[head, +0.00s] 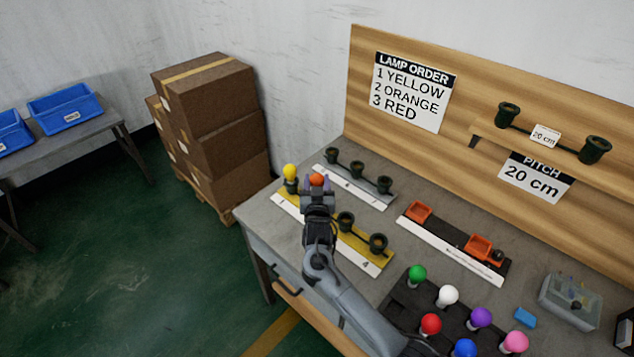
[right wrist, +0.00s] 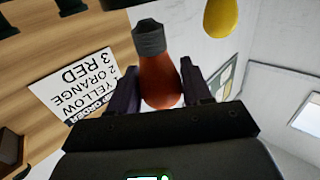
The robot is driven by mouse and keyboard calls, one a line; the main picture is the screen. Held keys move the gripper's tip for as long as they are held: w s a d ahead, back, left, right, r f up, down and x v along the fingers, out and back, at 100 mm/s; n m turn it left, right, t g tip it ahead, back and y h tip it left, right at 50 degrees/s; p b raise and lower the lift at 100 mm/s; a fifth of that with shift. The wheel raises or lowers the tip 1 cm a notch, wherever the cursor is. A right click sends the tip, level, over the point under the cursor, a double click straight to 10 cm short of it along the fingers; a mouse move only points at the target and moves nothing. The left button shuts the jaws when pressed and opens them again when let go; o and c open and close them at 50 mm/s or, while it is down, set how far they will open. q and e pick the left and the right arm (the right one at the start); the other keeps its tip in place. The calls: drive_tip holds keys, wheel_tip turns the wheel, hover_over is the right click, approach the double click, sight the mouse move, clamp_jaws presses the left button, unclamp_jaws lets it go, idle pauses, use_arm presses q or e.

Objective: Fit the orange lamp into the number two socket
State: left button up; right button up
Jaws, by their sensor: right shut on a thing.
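The orange lamp (head: 316,179) is in my right gripper (head: 318,190), above the yellow socket strip (head: 353,253). In the right wrist view, the lamp (right wrist: 160,82) lies between the two dark fingers of the gripper (right wrist: 160,90), its grey threaded base pointing away from the palm. The yellow lamp (head: 290,171) stands in the dark socket (head: 291,187) at the strip's far left end. Two empty sockets (head: 346,221) (head: 378,243) show to the right. My gripper and arm hide the strip between, so I cannot see a socket there or whether the lamp touches one. My left gripper is not in view.
A strip with orange holders (head: 418,211) is to the right. A dark lamp tray (head: 404,297) with several coloured lamps stands at the front. A sign (head: 411,92) lists yellow, orange, red.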

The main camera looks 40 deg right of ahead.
idle(0.6)
drive_tip(key=shift+f+b, duration=0.3)
drive_tip(key=shift+f, duration=0.5)
drive_tip(key=shift+f+b, duration=0.3)
drive_tip(key=shift+f, duration=0.2)
drive_tip(key=o, duration=1.1)
drive_tip(key=shift+s+a, duration=0.1)
